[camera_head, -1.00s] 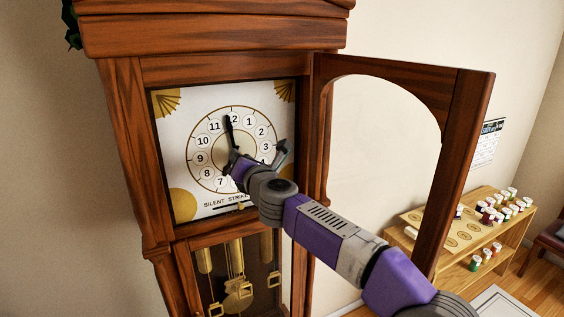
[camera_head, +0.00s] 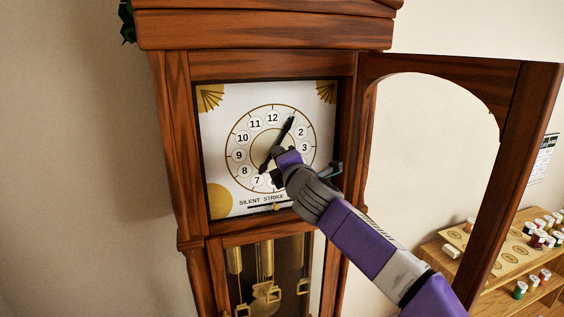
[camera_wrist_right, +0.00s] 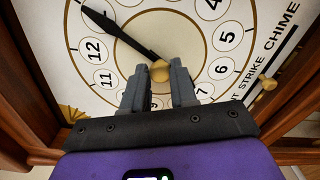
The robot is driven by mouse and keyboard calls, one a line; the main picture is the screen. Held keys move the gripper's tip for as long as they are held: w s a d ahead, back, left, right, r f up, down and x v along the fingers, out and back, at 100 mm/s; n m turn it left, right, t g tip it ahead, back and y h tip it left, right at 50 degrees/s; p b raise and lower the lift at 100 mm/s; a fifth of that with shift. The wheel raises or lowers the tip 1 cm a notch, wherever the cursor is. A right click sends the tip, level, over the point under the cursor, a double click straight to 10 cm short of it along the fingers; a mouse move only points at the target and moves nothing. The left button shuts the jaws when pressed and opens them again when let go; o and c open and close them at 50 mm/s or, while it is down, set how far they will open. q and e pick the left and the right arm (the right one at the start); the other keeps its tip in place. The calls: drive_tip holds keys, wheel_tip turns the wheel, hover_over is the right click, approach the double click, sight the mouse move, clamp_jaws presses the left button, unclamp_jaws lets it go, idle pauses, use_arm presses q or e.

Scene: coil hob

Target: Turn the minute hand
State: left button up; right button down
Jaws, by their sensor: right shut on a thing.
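The tall wooden clock's white dial (camera_head: 213,140) faces me, with numbers in a ring. The black minute hand (camera_head: 287,128) points up and right at about 1. In the right wrist view the minute hand (camera_wrist_right: 115,32) runs from a brass knob (camera_wrist_right: 161,71) at the dial's middle. A shorter dark hand part (camera_head: 264,167) slants down toward 7. My right gripper (camera_wrist_right: 160,80) has its two fingers on either side of the knob, shut on it. In the head view my right gripper (camera_head: 278,153) hides part of the dial's middle. My left gripper is not in view.
The arched glass-less-looking clock door (camera_head: 535,120) stands open at the right, and my right arm passes in front of its opening. Brass weights (camera_head: 265,258) hang below the dial. A wooden shelf (camera_head: 455,265) with several small jars stands at the right.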

idle(0.5)
drive_tip(key=c, duration=0.9)
unclamp_jaws()
drive_tip(key=shift+s, duration=0.1)
drive_tip(key=b+v, duration=0.2)
drive_tip(key=v, duration=0.5)
drive_tip(key=shift+s+b, duration=0.15)
drive_tip(key=shift+b, duration=0.2)
